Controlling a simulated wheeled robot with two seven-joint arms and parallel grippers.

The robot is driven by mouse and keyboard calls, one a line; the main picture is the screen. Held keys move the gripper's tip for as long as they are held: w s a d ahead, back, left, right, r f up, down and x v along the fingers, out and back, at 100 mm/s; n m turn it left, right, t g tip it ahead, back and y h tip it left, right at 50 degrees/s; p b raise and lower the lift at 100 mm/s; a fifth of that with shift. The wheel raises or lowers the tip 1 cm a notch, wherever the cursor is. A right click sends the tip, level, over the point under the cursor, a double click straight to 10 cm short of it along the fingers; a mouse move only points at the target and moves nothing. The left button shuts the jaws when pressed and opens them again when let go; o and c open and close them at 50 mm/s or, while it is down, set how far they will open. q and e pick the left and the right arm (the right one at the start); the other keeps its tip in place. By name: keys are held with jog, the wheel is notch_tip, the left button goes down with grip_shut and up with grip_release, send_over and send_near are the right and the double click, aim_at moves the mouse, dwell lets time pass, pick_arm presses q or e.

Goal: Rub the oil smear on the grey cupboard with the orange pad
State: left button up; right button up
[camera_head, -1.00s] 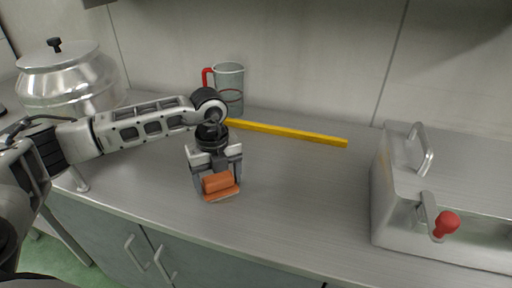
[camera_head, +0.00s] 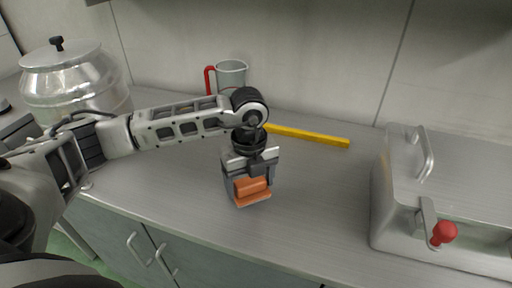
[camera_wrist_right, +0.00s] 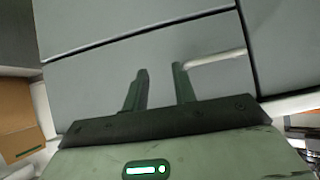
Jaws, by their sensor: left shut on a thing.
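The orange pad (camera_head: 253,198) is held between the fingers of my left gripper (camera_head: 250,184), which is shut on it. The gripper points down, over the front part of the steel worktop; I cannot tell whether the pad touches the top. The grey cupboard (camera_head: 205,262) is below the worktop in the head view. Its grey front panels (camera_wrist_right: 90,75) also fill much of the right wrist view. My right gripper (camera_wrist_right: 160,88) is open and empty in front of them. No oil smear can be made out in either view.
A yellow bar (camera_head: 308,136) lies behind the left gripper, beside a clear jug (camera_head: 232,74) with a red handle. A lidded metal pot (camera_head: 75,85) stands left, a steel machine with a red knob (camera_head: 444,232) right. A cardboard box (camera_wrist_right: 18,120) shows in the right wrist view.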

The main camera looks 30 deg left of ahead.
pick_arm(q)
notch_tip(320, 180, up, 4)
jog(key=shift+r+p, duration=0.2)
jog(key=shift+p, duration=1.05)
jog(key=shift+r, duration=1)
